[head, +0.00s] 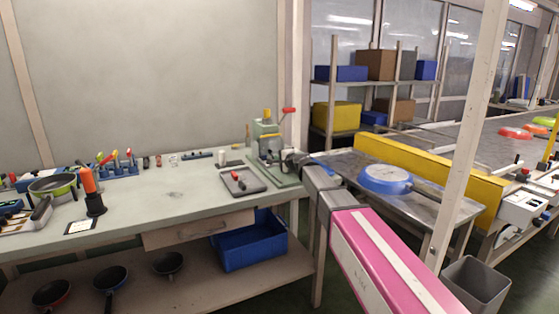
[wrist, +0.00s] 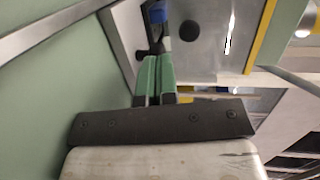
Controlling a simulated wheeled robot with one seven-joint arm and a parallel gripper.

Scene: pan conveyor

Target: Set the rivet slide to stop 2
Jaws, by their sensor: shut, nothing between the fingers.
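The green rivet press (head: 268,140) with a red-knobbed lever (head: 288,110) stands at the right end of the workbench. I cannot make out the rivet slide or its stop marks for certain. My gripper (wrist: 156,58) shows in the wrist view with its two green fingers together and nothing between them. Just beyond the fingertips are a dark part (wrist: 154,42) and a blue part (wrist: 157,12), apparently close to the fingers; contact cannot be told. In the head view my pink arm reaches toward the press, and its end is small and partly hidden there.
A grey tray (head: 250,187) lies left of the press on the workbench (head: 160,205). A blue pan (head: 385,178) lies on the metal table at right, before a yellow guard (head: 440,182). A blue bin (head: 250,245) and several pans are on the lower shelf. A white post (head: 470,130) stands right of my arm.

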